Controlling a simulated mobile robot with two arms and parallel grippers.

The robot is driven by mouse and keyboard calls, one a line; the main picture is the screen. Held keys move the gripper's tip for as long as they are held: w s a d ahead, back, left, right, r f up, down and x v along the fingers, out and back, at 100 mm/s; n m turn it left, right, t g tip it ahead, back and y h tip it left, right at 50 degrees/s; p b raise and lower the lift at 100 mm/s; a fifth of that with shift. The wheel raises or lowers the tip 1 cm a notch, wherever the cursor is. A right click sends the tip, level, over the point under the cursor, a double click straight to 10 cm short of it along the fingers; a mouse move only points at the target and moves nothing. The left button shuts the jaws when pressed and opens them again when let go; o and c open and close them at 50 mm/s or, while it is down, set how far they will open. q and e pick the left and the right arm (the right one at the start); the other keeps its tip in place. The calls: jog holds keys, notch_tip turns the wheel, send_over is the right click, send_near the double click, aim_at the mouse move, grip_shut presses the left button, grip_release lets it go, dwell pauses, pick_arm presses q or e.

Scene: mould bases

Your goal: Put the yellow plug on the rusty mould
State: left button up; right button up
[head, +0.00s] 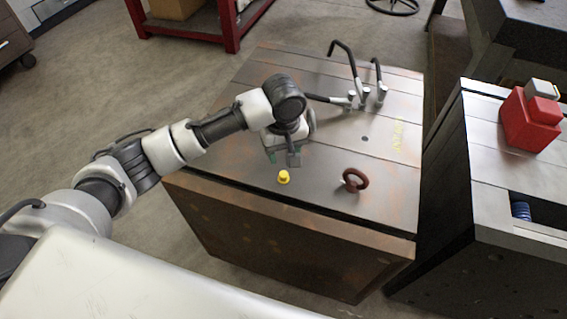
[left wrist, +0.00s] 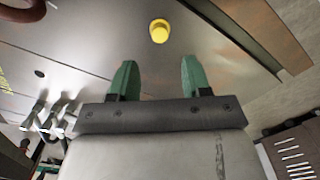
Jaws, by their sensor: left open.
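The yellow plug (head: 283,177) stands on the top face of the rusty mould (head: 240,150), near its front edge. My left gripper (head: 285,158) is just behind the plug in the head view, above the mould top. In the left wrist view the plug (left wrist: 159,31) is beyond the two green fingertips (left wrist: 157,75), roughly in line with the gap between them. The fingers are apart with nothing between them. My right gripper is in neither view.
A rusty lifting ring (head: 355,180) stands on the mould right of the plug. Black bent handles with metal clamps (head: 360,95) stand at the mould's back. A second mould block (head: 485,150) at the right carries a red box (head: 530,118).

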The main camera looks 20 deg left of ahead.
pick_arm(q)
jog(key=shift+r, duration=2.1)
